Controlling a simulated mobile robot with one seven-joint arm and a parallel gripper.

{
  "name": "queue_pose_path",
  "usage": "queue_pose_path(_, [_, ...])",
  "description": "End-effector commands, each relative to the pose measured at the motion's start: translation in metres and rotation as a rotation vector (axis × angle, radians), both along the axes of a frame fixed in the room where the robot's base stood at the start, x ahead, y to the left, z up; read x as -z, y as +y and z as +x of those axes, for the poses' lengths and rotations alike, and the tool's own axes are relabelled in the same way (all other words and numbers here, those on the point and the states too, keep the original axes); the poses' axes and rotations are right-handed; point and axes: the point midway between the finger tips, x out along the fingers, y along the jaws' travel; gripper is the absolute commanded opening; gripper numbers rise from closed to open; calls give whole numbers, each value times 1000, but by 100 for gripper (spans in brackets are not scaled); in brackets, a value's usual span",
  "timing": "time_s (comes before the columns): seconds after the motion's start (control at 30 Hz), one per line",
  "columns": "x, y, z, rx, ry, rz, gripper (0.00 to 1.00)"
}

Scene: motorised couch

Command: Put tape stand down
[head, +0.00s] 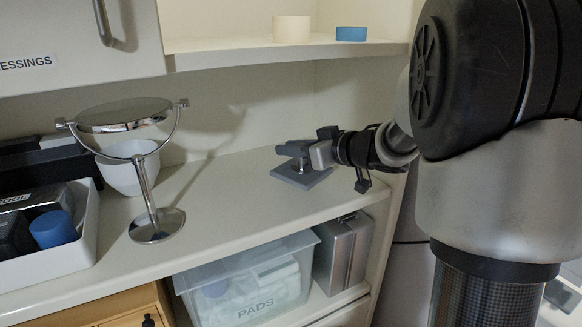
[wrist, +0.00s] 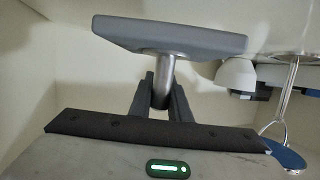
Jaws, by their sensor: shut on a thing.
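The tape stand has a flat grey base (head: 302,177) and shows at the right end of the white counter in the head view. In the wrist view its grey base (wrist: 170,37) and short metal post (wrist: 163,78) are clear. My gripper (head: 300,150) reaches in from the right, low over the counter. Its two dark fingers (wrist: 162,98) are shut on the post, one on each side. The stand looks upright, with its base at or just above the counter. I cannot tell whether the base touches. The stand's upper part is hidden behind the fingers in the wrist view.
A round tilting mirror (head: 155,222) stands left on the counter (head: 235,215), near a white bowl (head: 122,178) and a white tray (head: 72,262). Tape rolls (head: 291,29) sit on the shelf above. A clear bin (head: 250,290) and metal case (head: 343,255) are below. Counter between mirror and stand is clear.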

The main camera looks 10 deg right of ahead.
Motion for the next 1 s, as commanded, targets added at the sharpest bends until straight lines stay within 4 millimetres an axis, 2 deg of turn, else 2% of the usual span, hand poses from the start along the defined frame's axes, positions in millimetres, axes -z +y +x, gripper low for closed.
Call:
queue_pose_path(0.03, [12, 0, 0, 0, 4, 2, 0])
queue_pose_path(0.2, [36, 1, 0, -1, 2, 1, 0])
queue_pose_path(0.67, [44, 0, 0, 0, 0, 1, 0])
queue_pose_path(0.7, [45, 0, 0, 0, 1, 0, 18])
queue_pose_path(0.8, [45, 0, 0, 0, 1, 0, 35])
queue_pose_path(1.0, [44, 0, 0, 0, 1, 0, 35])
